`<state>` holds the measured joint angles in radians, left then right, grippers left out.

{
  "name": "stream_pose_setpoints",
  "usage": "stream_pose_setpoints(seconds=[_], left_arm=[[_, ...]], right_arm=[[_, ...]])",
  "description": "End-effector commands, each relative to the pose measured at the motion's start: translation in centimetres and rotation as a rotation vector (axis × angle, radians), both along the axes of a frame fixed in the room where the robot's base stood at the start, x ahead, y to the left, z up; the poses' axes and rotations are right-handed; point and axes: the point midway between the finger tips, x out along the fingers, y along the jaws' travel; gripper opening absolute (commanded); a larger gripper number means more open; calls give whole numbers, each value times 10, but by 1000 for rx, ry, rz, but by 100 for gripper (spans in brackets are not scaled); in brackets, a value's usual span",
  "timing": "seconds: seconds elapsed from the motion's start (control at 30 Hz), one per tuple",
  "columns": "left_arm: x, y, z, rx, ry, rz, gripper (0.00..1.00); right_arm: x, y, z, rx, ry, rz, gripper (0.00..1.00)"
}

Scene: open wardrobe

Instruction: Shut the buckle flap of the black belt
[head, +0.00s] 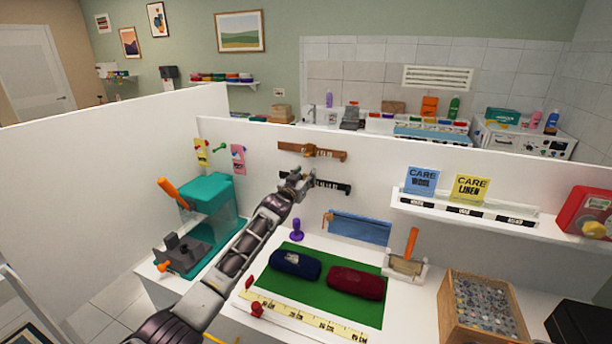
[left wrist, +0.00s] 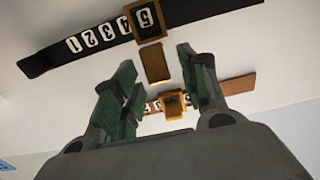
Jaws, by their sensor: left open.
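The black belt (head: 335,186) is mounted flat on the white panel, below a brown belt (head: 325,154). In the left wrist view the black belt (left wrist: 75,48) shows white number tags and a brass buckle frame (left wrist: 147,13). Its brass flap (left wrist: 154,64) stands away from the frame, so it looks open. My left gripper (head: 301,180) is at the buckle end and hides the buckle in the head view. In the left wrist view its open fingers (left wrist: 157,62) appear on either side of the flap; I cannot tell whether they touch it. My right gripper is not in view.
The brown belt's buckle (left wrist: 173,103) shows between my fingers, farther along the panel. A shelf (head: 465,213) with care cards juts out at right. Below are a green mat (head: 308,300) with two cases, a purple stamp (head: 297,230) and a teal machine (head: 210,187).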

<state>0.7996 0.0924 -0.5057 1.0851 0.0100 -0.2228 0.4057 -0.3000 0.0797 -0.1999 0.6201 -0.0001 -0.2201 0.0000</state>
Motion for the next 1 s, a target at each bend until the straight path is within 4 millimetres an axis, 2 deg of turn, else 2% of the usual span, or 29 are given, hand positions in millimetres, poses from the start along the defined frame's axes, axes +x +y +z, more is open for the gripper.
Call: stream_pose_setpoints(seconds=[0.3,0.7,0.77,1.0], left_arm=[[11,-4,0,0,1,-1,43],[13,-5,0,0,0,-1,43],[13,-5,0,0,0,-1,38],[13,-5,0,0,0,-1,7]], right_arm=[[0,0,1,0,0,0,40],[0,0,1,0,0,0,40],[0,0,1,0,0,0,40],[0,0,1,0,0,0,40]])
